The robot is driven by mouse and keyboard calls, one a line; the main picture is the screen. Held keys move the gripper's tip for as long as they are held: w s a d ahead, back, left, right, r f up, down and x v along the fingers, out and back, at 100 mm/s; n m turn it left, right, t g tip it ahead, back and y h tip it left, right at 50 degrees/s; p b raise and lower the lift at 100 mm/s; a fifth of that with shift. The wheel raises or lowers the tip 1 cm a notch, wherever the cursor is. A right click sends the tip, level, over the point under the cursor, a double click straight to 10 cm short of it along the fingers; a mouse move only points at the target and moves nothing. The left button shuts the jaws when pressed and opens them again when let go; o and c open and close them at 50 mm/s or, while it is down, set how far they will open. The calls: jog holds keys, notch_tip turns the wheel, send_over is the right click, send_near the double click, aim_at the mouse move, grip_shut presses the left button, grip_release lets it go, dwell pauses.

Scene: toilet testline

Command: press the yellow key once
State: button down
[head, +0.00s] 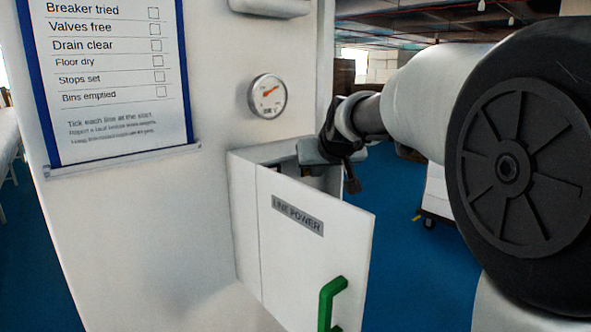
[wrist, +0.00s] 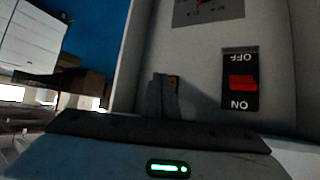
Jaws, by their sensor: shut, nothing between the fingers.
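In the head view my gripper (head: 318,152) is at the top opening of the LINE POWER box, and the yellow key cannot be made out there.
A red rocker switch (wrist: 242,82), marked OFF and ON, sits right of my fingers. The box door (head: 300,245) with a green handle (head: 328,302) stands open before the box. A round gauge (head: 267,96) and a checklist board (head: 112,85) are on the white wall.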

jog(key=shift+w+a, duration=0.25)
dwell(0.8)
jog(key=shift+d, duration=0.1)
jog(key=shift+s+d+b, duration=0.35)
jog(key=shift+s+b, duration=0.1)
jog(key=shift+s, duration=0.2)
jog(key=s+d+b, duration=0.1)
jog(key=s, duration=0.1)
jog(key=s+d+b, duration=0.2)
dwell(0.5)
dwell(0.5)
